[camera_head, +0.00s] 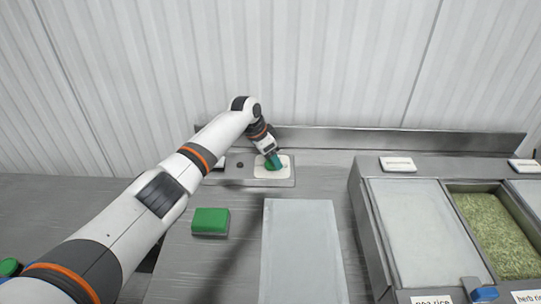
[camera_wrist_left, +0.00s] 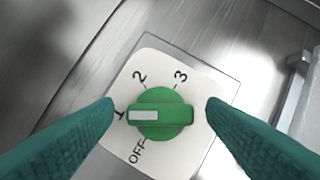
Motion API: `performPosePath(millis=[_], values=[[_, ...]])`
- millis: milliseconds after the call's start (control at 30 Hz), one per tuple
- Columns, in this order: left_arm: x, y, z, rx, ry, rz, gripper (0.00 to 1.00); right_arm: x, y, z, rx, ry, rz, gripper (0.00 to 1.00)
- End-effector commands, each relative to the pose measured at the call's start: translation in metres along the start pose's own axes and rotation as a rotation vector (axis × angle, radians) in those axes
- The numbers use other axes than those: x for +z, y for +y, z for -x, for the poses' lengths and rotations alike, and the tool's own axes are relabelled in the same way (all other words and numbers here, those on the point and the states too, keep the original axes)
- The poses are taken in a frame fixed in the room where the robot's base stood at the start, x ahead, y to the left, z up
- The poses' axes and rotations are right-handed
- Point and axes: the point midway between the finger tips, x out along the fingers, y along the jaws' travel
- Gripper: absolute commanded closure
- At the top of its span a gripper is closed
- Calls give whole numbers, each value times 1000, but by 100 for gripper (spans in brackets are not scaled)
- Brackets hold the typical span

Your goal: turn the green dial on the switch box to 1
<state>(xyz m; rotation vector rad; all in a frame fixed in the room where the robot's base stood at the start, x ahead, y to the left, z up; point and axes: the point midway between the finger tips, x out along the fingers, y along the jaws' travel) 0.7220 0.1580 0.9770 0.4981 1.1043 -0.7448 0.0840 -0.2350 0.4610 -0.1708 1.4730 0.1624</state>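The switch box's white dial plate (camera_wrist_left: 185,160) carries the marks OFF, 1, 2 and 3. The green dial (camera_wrist_left: 162,117) sits in its middle, and the white pointer bar on its handle points left, at the 1 mark. My left gripper (camera_wrist_left: 160,106) is open, its teal fingers on either side of the dial with a gap to it on both sides. In the head view the left gripper (camera_head: 274,160) reaches down over the dial (camera_head: 270,166) and partly hides it. The white dial plate (camera_head: 284,172) lies on a grey metal base. My right gripper is not in view.
A green block (camera_head: 210,221) lies on the counter in front of the switch box. A pale flat board (camera_head: 300,250) lies right of it. At the right are a lidded bin (camera_head: 420,225) and a bin of green-flecked rice (camera_head: 497,230). A corrugated wall stands behind.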

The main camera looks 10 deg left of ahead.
Motion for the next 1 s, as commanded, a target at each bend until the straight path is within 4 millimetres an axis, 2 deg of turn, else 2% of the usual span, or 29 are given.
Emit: performPosePath(millis=[267,367,467,800,1000], values=[[0,0,1,0,-1,0,35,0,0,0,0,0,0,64],[0,0,7,1,-3,-1,35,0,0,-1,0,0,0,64],[0,1,20,2,-3,-1,35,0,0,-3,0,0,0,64],[0,1,91,3,-4,-1,35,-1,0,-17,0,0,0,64],[0,0,115,1,-2,-1,35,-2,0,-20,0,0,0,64]])
